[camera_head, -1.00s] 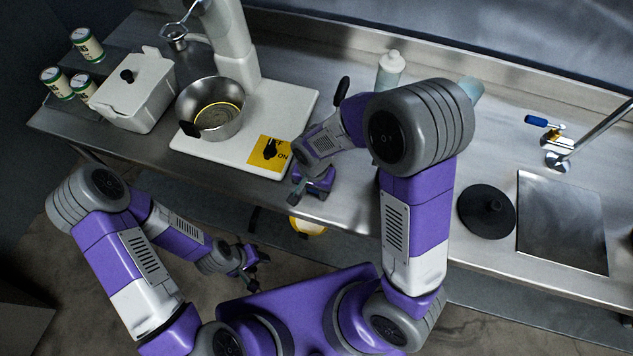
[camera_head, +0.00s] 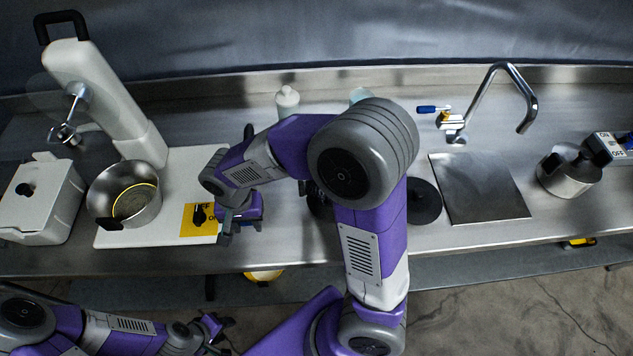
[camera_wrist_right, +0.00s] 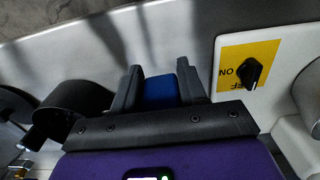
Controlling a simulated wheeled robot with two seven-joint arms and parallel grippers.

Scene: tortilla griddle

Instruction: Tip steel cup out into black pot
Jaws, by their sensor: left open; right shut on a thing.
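My right gripper (camera_head: 240,222) is low over the counter, just right of the white mixer base. In the right wrist view its fingers (camera_wrist_right: 160,88) are closed on a blue thing (camera_wrist_right: 161,90), of which only a small part shows. A dark round vessel, possibly the black pot (camera_head: 318,203), stands right of this gripper, mostly hidden behind my right arm; a dark round form (camera_wrist_right: 82,103) also shows in the wrist view. I cannot clearly make out the steel cup. My left gripper (camera_head: 215,328) is open and empty, below the counter's front edge.
A steel bowl (camera_head: 101,200) sits on the mixer base (camera_head: 180,165), beside a white lidded box (camera_head: 30,215). A black lid (camera_head: 424,203) lies near the sink panel (camera_head: 480,188). A steel vessel (camera_head: 568,180) stands far right. A bottle (camera_head: 287,103) stands behind.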

